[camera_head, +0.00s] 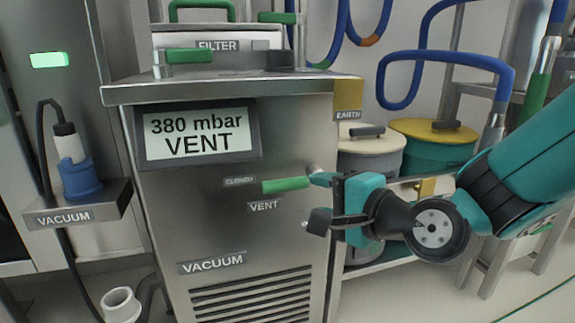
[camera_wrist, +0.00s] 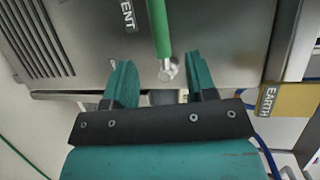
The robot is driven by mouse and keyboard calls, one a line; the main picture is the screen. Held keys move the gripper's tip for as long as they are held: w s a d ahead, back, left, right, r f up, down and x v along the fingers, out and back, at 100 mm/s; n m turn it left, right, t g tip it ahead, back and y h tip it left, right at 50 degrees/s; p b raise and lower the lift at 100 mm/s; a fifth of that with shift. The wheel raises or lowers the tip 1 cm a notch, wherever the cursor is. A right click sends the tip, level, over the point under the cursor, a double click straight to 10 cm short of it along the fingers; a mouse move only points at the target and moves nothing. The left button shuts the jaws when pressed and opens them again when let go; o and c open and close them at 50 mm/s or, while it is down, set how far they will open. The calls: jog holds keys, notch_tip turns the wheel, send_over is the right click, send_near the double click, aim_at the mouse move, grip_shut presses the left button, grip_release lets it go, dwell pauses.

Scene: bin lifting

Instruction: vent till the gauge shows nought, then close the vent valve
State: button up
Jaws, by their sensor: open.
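The gauge display (camera_head: 197,134) on the steel cabinet reads "380 mbar VENT". The vent valve's green handle (camera_head: 286,185) lies nearly level, its free end pointing left. My gripper (camera_head: 318,200) is open and empty at the right, by the handle's pivot end. In the wrist view the green handle (camera_wrist: 158,28) runs up from its metal pivot (camera_wrist: 167,69), which shows between my open fingers (camera_wrist: 160,78). I cannot tell whether they touch it.
A filter box (camera_head: 215,45) with green-handled valves stands on the cabinet. A yellow "EARTH" block (camera_head: 348,94) juts from its right corner. A shelf (camera_head: 75,203) with a blue-based vacuum fitting (camera_head: 80,178) is at left. Lidded drums (camera_head: 432,152) and blue hoses (camera_head: 455,60) are behind my arm.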

aim_at(290, 185)
jog(key=p+x, duration=0.9)
jog(key=shift+w+d, duration=0.1)
jog(key=shift+w, duration=0.1)
jog(key=shift+w+a+f+p, duration=0.2)
jog(key=shift+w+p, duration=0.1)
jog(key=shift+p, duration=0.05)
grip_shut()
